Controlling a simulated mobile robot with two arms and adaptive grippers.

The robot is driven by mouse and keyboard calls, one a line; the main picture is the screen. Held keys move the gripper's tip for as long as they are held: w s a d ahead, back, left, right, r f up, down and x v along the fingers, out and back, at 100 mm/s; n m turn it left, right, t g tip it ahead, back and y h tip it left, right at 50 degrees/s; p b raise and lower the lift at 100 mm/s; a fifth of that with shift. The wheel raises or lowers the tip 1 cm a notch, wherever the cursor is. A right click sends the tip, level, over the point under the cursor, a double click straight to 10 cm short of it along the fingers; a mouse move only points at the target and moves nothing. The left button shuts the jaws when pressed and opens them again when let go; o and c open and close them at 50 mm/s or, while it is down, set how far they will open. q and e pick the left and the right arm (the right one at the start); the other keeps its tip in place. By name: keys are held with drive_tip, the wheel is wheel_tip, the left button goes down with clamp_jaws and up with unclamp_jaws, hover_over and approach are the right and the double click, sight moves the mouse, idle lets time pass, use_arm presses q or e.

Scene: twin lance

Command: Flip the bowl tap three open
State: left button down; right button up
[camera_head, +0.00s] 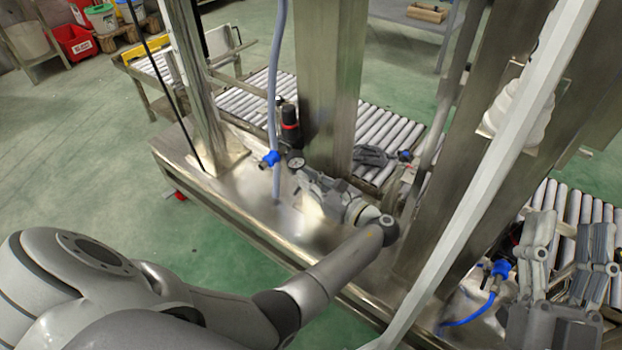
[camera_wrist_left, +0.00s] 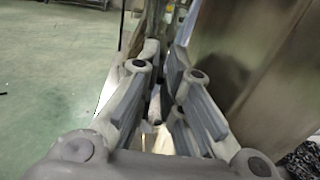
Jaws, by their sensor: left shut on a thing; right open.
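A black unit with a red band and a bowl (camera_head: 290,125) stands beside the wide metal column in the head view. A round gauge (camera_head: 295,162) sits just below it. My left gripper (camera_head: 303,182) reaches in below the gauge and is shut on a small part there, seemingly the bowl tap. The fingers hide that part, so its position cannot be told. In the left wrist view the two fingers of my left gripper (camera_wrist_left: 165,88) close in towards each other. My right gripper (camera_head: 572,228) is open at the lower right, its fingers apart.
A blue fitting (camera_head: 270,158) joins a grey-blue hose (camera_head: 274,90) left of the gauge. Another blue fitting (camera_head: 501,268) with a blue tube lies left of my right gripper. Metal columns (camera_head: 330,80) stand close by. A roller conveyor (camera_head: 385,135) runs behind. Open green floor (camera_head: 85,150) lies left.

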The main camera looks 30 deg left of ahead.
use_arm(q)
drive_tip(key=c, duration=1.9)
unclamp_jaws()
drive_tip(key=shift+a, duration=0.1)
drive_tip(key=o, duration=0.3)
use_arm(e)
drive_tip(key=shift+d+f, duration=0.1)
drive_tip(key=shift+d, duration=0.45)
